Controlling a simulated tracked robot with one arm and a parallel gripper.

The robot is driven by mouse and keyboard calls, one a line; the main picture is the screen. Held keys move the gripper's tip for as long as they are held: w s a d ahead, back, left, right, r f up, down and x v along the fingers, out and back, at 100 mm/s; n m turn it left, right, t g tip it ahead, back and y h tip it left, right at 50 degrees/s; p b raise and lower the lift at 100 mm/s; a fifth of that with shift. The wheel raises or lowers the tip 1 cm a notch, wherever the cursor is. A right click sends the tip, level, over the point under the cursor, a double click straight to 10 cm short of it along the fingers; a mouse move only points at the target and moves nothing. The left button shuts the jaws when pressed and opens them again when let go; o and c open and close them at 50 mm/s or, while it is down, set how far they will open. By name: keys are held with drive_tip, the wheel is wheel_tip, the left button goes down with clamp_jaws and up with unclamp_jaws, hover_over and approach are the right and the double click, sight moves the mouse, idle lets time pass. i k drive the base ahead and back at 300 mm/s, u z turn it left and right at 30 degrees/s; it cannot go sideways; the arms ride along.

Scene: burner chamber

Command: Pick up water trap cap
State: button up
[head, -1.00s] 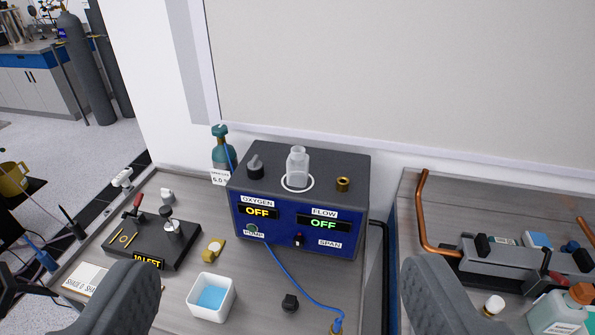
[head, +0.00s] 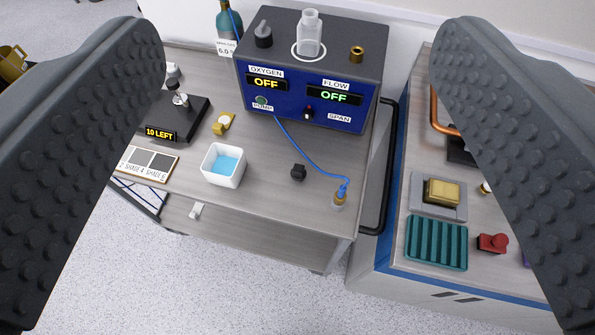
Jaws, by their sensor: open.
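An open clear bottle (head: 310,35) stands upright in a white ring on top of that box. My gripper (head: 302,32) is open, with its two grey ridged fingers wide apart at the left and right of the view. Nothing is between the fingers' pads.
A white tub of blue liquid (head: 222,178) stands left of the black piece. A blue tube (head: 300,155) runs from the box to a brass fitting (head: 340,198) at right. A black rail (head: 388,165) and second bench lie farther right.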

sight(299, 172)
drive_tip(key=z, duration=2.35)
drive_tip(key=k, duration=0.8)
drive_tip(key=u, duration=1.9)
drive_tip(key=i, duration=1)
drive_tip(key=z, duration=0.05)
